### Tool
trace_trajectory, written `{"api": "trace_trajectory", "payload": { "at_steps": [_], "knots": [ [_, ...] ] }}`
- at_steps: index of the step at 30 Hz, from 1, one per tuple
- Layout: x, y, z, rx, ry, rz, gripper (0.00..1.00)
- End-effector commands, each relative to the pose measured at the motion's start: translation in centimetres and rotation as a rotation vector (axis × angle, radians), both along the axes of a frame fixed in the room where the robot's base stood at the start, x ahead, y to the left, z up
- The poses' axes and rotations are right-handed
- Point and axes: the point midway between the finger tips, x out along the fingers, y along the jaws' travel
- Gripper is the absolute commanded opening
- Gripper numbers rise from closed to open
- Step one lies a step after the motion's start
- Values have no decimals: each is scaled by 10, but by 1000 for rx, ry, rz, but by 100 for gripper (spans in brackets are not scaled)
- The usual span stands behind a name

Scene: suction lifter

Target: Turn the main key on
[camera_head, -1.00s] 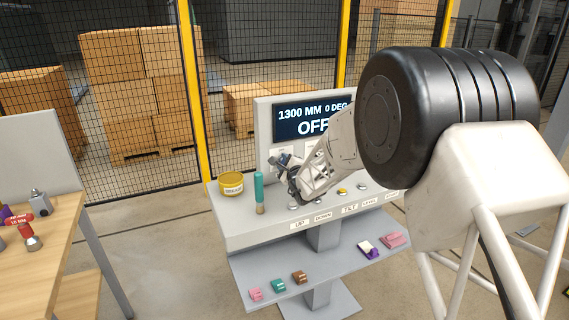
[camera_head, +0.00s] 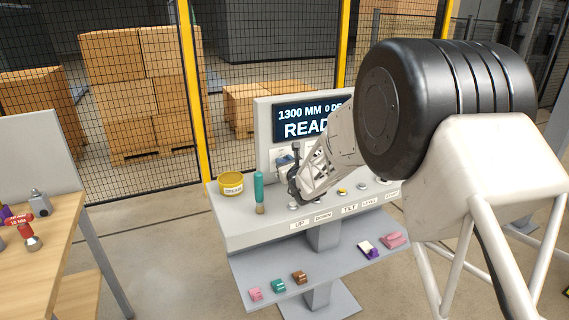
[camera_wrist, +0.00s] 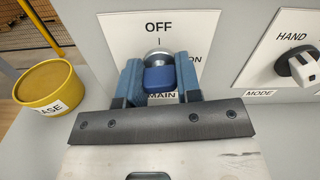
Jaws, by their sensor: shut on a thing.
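The main key (camera_wrist: 159,79) is a blue grip on a round metal lock, set in a white plate marked OFF at the top and MAIN at the bottom. My gripper (camera_wrist: 160,71) is shut on the key, with one blue-grey finger on each side of it. The plate's right-hand marking is partly hidden by a finger. In the head view my gripper (camera_head: 292,172) is at the console's upright panel, and the key is hidden there. The display (camera_head: 303,122) reads 1300 MM and what looks like READY, its right end covered by my arm.
A mode selector (camera_wrist: 302,67) sits right of the key. A yellow grease tin (camera_head: 231,184) and a teal-handled brush (camera_head: 259,192) stand left on the console. Buttons line its front. The shelf (camera_head: 335,278) below holds several small coloured blocks.

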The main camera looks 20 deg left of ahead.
Motion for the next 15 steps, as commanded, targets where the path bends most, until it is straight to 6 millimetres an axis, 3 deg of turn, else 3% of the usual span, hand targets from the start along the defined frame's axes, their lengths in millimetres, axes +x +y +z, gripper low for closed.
{"api": "trace_trajectory", "payload": {
  "at_steps": [15],
  "knots": [
    [0,-1,-2,117,120,-1,8]
  ]
}}
